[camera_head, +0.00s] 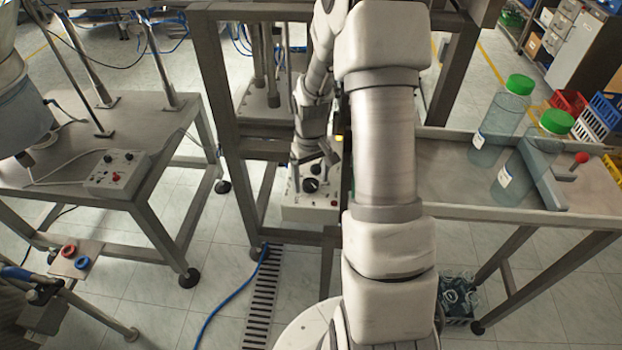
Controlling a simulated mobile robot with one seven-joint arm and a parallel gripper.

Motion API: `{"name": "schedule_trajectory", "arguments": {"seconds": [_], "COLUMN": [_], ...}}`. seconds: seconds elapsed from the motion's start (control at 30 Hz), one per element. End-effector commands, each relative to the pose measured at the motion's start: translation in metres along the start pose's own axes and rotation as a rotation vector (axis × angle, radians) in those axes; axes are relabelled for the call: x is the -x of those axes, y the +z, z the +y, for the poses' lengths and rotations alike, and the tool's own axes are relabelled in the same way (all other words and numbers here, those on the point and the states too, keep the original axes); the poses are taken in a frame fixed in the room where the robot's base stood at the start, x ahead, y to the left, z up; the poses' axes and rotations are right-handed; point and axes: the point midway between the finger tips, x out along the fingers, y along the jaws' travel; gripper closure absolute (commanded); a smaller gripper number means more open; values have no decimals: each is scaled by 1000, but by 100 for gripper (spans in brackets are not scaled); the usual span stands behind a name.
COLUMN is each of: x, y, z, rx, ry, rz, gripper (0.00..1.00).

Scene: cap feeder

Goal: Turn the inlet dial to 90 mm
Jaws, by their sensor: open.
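A pale control box (304,211) stands low in the metal frame at the centre, with a dark round dial (310,185) on its top panel. I cannot read any scale or label, so I cannot tell the dial's setting or whether it is the inlet dial. My gripper (318,160) points down just above this dial. It is open, and nothing shows between its fingers. Whether a finger touches the dial is too small to tell. My own arm hides the area right of the box.
Another control box (118,172) with small knobs sits on the left table (60,185). Frame posts (228,150) stand close to my gripper. Two green-capped bottles (492,125) (525,165) stand on the right table (440,185). A blue hose (225,302) lies on the floor.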

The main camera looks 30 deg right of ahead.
Motion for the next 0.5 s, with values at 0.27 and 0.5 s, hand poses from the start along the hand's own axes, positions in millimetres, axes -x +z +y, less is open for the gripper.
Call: {"name": "schedule_trajectory", "arguments": {"seconds": [0.27, 0.5], "x": [-7, -7], "y": [0, 0], "z": [0, 0], "rx": [1, 1], "ry": [0, 0], "rz": [0, 0], "gripper": [17, 38]}}
